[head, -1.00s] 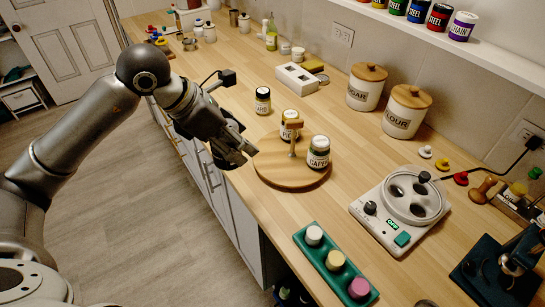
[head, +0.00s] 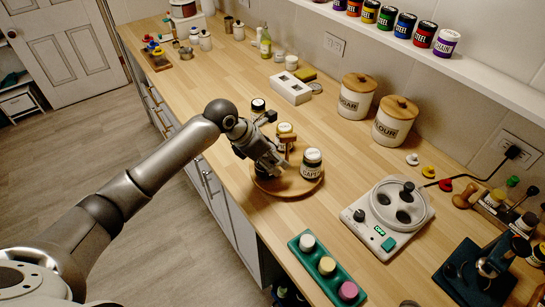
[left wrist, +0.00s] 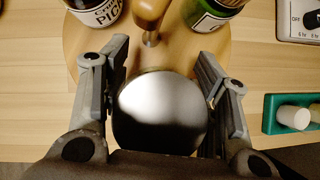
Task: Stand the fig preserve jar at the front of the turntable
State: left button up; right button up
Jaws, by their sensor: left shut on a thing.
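The round wooden turntable (head: 300,188) stands on the counter with a central knobbed post. A caper jar (head: 311,165) and a pickle jar (head: 285,130) stand on it; both also show at the top of the left wrist view. My left gripper (head: 270,167) is over the turntable's front left part. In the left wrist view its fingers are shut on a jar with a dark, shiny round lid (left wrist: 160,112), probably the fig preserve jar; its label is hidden. The held jar is upright over the turntable's front; I cannot tell whether it touches the wood. My right gripper is not in view.
A green tray (head: 320,287) with several colored pieces lies in front, and a white device (head: 388,224) stands to the right. Sugar (head: 356,98) and flour (head: 392,126) canisters stand behind.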

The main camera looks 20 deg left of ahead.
pick_arm(q)
jog(key=shift+f, duration=0.7)
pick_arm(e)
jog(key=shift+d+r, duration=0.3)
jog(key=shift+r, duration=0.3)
pick_arm(q)
jog(key=shift+f, duration=0.15)
jog(key=o, duration=1.3)
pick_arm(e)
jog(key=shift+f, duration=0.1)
